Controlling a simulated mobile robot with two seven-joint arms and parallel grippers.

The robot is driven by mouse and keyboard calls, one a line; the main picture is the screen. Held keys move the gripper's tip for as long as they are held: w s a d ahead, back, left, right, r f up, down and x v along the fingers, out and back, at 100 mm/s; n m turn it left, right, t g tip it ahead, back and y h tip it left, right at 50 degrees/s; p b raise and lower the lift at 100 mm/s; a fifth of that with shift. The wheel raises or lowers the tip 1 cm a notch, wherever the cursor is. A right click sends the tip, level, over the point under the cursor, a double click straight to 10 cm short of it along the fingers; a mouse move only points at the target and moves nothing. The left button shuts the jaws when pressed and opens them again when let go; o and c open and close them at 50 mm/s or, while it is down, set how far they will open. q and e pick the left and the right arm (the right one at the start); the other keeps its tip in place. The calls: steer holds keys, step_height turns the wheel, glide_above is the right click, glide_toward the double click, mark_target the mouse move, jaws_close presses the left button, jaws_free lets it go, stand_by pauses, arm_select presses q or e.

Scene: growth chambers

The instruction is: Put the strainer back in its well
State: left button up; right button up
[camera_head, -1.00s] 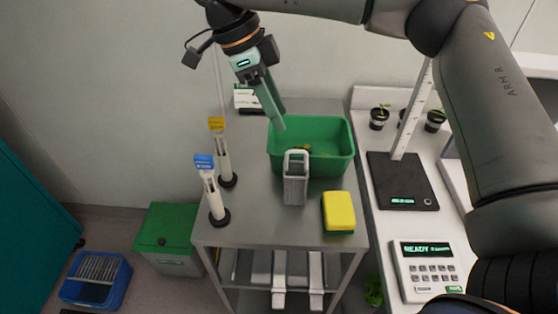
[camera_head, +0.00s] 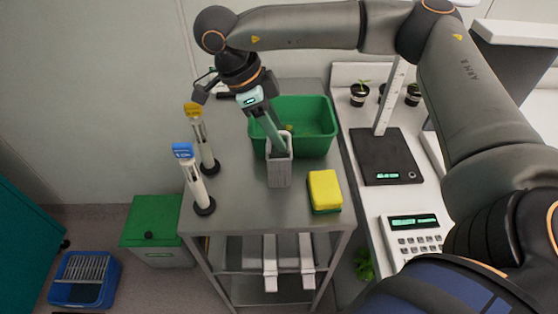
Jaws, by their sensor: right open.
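A grey slotted basket with a tall loop handle, which looks like the strainer (camera_head: 280,174), stands upright on the steel cart top, at the front of a green tub (camera_head: 321,147). I cannot make out the well for certain. My left gripper is not in view.
A yellow and green sponge (camera_head: 324,190) lies right of the strainer. Two upright holders with a blue (camera_head: 183,150) and a yellow top (camera_head: 193,109) stand on the left. A black scale (camera_head: 385,158) is on the right counter. A lidded green bin (camera_head: 153,222) and blue crate (camera_head: 55,292) stand on the floor.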

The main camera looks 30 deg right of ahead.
steer(key=shift+s+d+f, duration=0.15)
steer(key=shift+d+f, duration=0.1)
steer(key=shift+f, duration=0.4)
jaws_close()
stand_by(0.9)
